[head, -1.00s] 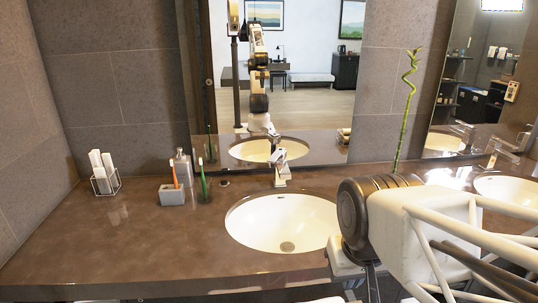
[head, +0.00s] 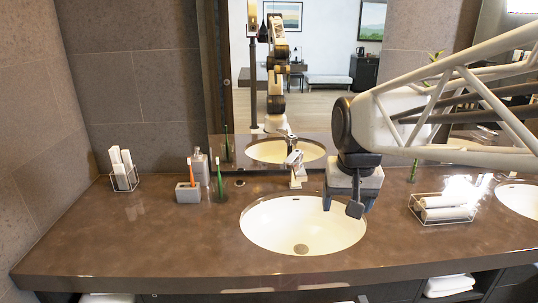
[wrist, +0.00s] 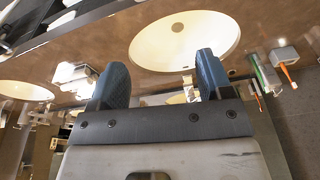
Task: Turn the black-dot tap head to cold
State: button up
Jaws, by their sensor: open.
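A pale tap (head: 296,168) stands upright at the back rim of the left sink (head: 275,235). Its head is small here, and I cannot make out a black dot. My gripper (head: 342,204) points down over the right side of this sink, to the right of the tap and apart from it. Its fingers are spread and empty. In the wrist view my gripper (wrist: 160,68) shows two dark blue fingers, with the sink (wrist: 183,40) beyond them. Part of the tap (wrist: 188,88) shows beside the right finger.
A wire rack of rolled towels (head: 443,208) lies right of the sink. The mirror (head: 310,100) rises behind. The front left counter is clear.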

jog(key=w+r+m, duration=0.1)
jog(key=w+r, duration=0.2)
jog(key=w, duration=1.2)
jog(key=m+g, duration=0.2)
jog(key=m, duration=0.1)
send_over(297, 151)
notch_tip(297, 151, down, 12)
jog(key=shift+r, duration=0.1)
jog(key=shift+w, duration=0.1)
jog(key=shift+f, duration=4)
